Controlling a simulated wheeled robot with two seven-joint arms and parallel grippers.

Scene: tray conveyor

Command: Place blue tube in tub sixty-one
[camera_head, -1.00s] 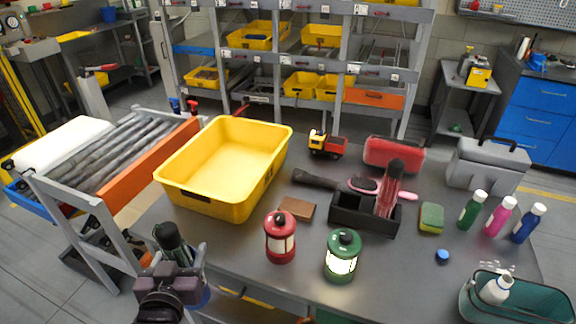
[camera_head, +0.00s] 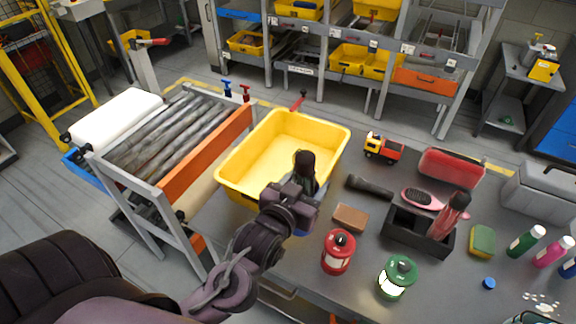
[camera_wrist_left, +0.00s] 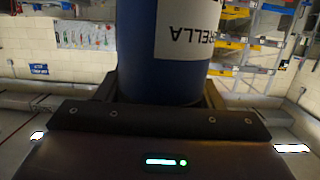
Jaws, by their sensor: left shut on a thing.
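My left gripper (camera_head: 292,197) is shut on the blue tube, which shows large in the left wrist view (camera_wrist_left: 175,82). The tube has a white label with upside-down lettering ending in "RELLA". In the head view a dark upper piece (camera_head: 305,165) stands above the jaws and a bit of blue shows below them. The gripper appears at the near right side of a large empty yellow tub (camera_head: 234,189), overlapping its front wall in the picture. Whether the tube is over the tub or in front of it is hard to tell. No number is readable on the tub. My right gripper is not in view.
A toy truck (camera_head: 383,148) is behind. A roller conveyor (camera_head: 170,140) with an orange side lies left of the tub.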

